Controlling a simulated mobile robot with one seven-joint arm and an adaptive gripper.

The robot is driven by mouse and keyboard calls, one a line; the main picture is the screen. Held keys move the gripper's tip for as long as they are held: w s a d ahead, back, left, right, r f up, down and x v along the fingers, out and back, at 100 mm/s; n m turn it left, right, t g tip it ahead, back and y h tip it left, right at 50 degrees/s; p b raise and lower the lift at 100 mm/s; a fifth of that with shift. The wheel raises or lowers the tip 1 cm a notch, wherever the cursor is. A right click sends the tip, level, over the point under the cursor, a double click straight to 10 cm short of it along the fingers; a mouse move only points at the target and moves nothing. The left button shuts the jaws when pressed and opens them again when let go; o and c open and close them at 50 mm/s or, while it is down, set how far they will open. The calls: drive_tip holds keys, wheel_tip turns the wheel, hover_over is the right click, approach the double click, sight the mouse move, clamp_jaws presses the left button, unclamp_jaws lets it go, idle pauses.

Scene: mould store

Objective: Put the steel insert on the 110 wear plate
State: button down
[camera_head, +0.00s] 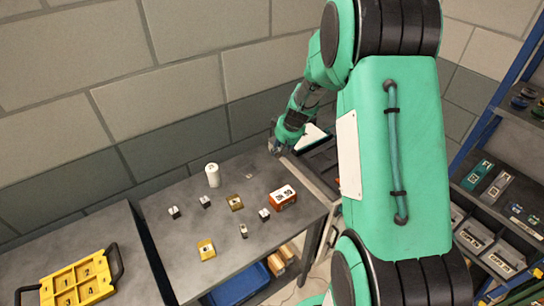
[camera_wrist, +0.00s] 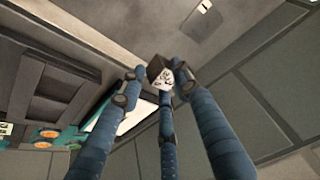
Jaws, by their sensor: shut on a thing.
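My gripper (camera_head: 277,147) is at the back right of the grey table, near the wall. In the wrist view its blue fingers (camera_wrist: 162,90) are closed on a small dark block with a white marked face, which I take for the steel insert (camera_wrist: 164,76). The held block is too small to make out in the head view. A flat grey plate (camera_head: 247,172) lies at the back of the table. A grey plate with a pale label (camera_wrist: 205,18) also shows in the wrist view. I cannot read a 110 on any plate.
Small dark blocks with white tops (camera_head: 205,201), two brass-coloured pieces (camera_head: 206,249), a white cylinder (camera_head: 213,175) and an orange-brown block (camera_head: 283,197) stand on the table (camera_head: 170,265). A yellow numbered tray (camera_head: 78,280) is at left. A shelf rack (camera_head: 480,130) is at right.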

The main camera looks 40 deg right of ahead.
drive_tip(key=shift+s+a+r, duration=0.15)
drive_tip(key=shift+a, duration=0.4)
drive_tip(key=s+a+n+y, duration=0.1)
drive_tip(key=s+a, duration=0.3)
drive_tip(key=a, duration=0.3)
drive_tip(key=s+a+r+n, duration=0.1)
drive_tip(key=s+a, duration=0.2)
drive_tip(key=a, duration=0.3)
drive_tip(key=s+a+n+y, duration=0.1)
drive_tip(key=s+a, duration=0.3)
drive_tip(key=a, duration=0.3)
drive_tip(key=s+a+f+n, duration=0.2)
drive_tip(key=s+a, duration=0.6)
drive_tip(key=s, duration=0.2)
drive_tip(key=s+a+f+n+g+y, duration=0.1)
drive_tip(key=s+a+f+n, duration=0.1)
drive_tip(key=s+a, duration=0.6)
drive_tip(key=shift+s+a+f, duration=0.15)
drive_tip(key=shift+s+f, duration=0.1)
drive_tip(key=shift+s, duration=0.85)
drive_tip(key=shift+w, duration=0.1)
drive_tip(key=w+a, duration=0.1)
drive_tip(key=w, duration=0.4)
drive_tip(key=w+a+f, duration=0.1)
drive_tip(key=w, duration=0.4)
drive_tip(key=w+a, duration=0.1)
drive_tip(key=w, duration=0.4)
drive_tip(key=shift+w+a+f, duration=0.25)
